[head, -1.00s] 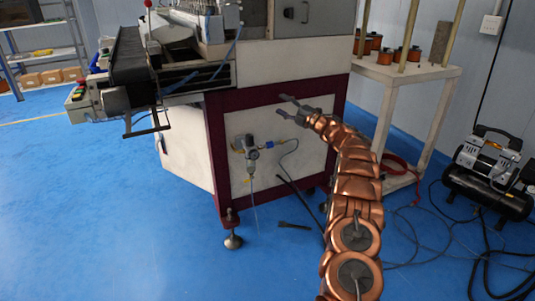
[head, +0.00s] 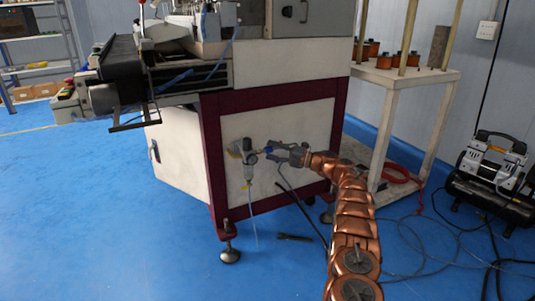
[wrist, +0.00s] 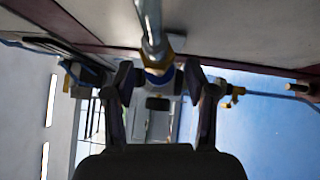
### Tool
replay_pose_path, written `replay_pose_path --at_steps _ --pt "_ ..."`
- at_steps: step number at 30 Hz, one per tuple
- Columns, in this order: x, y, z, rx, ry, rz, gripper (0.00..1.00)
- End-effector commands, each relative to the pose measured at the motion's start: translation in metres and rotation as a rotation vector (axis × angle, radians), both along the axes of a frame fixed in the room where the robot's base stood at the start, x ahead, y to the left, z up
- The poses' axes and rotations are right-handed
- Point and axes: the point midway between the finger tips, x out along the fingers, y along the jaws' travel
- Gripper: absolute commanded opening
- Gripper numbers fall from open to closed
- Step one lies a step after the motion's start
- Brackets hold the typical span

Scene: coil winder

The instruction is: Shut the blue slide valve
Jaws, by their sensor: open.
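The blue slide valve (head: 267,151) is a small blue fitting on the air line, right of the regulator (head: 248,160) on the machine's white lower panel. In the wrist view a blue band (wrist: 160,77), which looks like the valve, sits behind a brass fitting, between my fingers. My gripper (head: 273,152) is at the valve, coming from the right, and partly hides it. In the wrist view my gripper (wrist: 160,72) is open, one finger on each side of the blue band. I cannot tell whether the fingers touch it.
The panel has a dark red frame (head: 213,165). A metal pipe (wrist: 151,25) runs close above the fingers in the wrist view. A white shelf table (head: 425,75) and a black compressor (head: 490,185) stand to the right. Blue floor (head: 120,240) is free at the left.

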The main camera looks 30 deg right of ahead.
Motion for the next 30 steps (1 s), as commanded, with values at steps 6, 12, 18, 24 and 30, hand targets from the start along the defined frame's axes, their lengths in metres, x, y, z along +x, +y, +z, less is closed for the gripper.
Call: replay_pose_path --at_steps 6,12,18,24,30 --pt "0.012 0.011 0.002 -0.002 -0.003 0.002 0.56" --pt "0.016 0.014 0.003 0.000 -0.001 0.001 0.56" --pt "0.016 0.014 0.003 0.000 -0.001 0.000 0.56" --pt "0.016 0.014 0.003 0.001 -0.001 0.000 0.35" --pt "0.016 0.014 0.003 0.001 -0.001 0.000 0.14"
